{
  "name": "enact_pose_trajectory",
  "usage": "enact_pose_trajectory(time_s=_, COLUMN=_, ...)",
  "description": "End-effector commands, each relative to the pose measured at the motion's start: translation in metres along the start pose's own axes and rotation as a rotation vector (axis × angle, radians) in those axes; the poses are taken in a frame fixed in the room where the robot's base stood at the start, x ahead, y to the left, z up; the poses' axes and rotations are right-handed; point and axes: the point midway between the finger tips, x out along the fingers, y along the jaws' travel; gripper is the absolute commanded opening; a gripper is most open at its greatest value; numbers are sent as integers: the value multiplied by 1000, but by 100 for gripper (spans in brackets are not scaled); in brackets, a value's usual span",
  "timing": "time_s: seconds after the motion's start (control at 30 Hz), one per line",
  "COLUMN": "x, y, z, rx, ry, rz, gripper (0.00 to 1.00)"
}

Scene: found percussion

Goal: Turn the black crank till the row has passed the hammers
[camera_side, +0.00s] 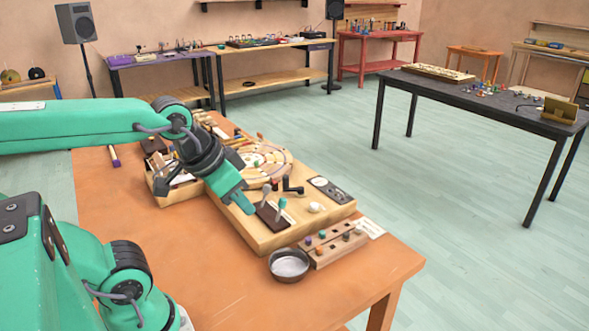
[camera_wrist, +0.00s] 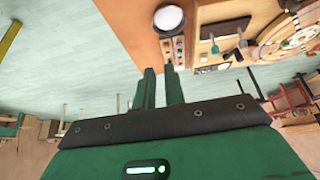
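The black crank (camera_side: 293,187) stands on the wooden instrument board (camera_side: 262,236), at the near right edge of the round wooden disc (camera_side: 270,158). The disc carries pale rings and small coloured pieces; it also shows at the right of the wrist view (camera_wrist: 285,35). I cannot make out the row or the hammers clearly. My gripper (camera_side: 251,210) hangs over the board's left side, near two levers and apart from the crank. In the wrist view my gripper (camera_wrist: 160,70) has a narrow gap between its fingers and holds nothing.
A teal-topped lever (camera_side: 281,206) and a grey-topped lever (camera_side: 266,190) stand between my gripper and the crank. A white knob (camera_side: 315,207) and dark dial panel (camera_side: 329,190) lie right. A metal bowl (camera_side: 289,264) and pegged block (camera_side: 334,244) stand in front. The table's near left is clear.

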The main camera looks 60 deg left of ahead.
Motion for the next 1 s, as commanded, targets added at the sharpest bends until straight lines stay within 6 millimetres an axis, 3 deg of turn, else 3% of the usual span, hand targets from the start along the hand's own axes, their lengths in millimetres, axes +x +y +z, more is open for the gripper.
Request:
enact_pose_trajectory(time_s=0.03, x=0, y=0, z=-1, rx=1, ry=-1, rz=0, gripper=22)
enact_pose_trajectory(time_s=0.13, x=0, y=-1, z=-4, rx=7, ry=-5, rz=-3, gripper=41)
enact_pose_trajectory(time_s=0.33, x=0, y=-8, z=-21, rx=47, ry=-35, rz=-13, gripper=41)
enact_pose_trajectory(time_s=0.57, x=4, y=-25, z=-58, rx=134, ry=-96, rz=-28, gripper=41)
enact_pose_trajectory(time_s=1.0, x=36, y=-74, z=-129, rx=317, ry=-226, rz=-21, gripper=41)
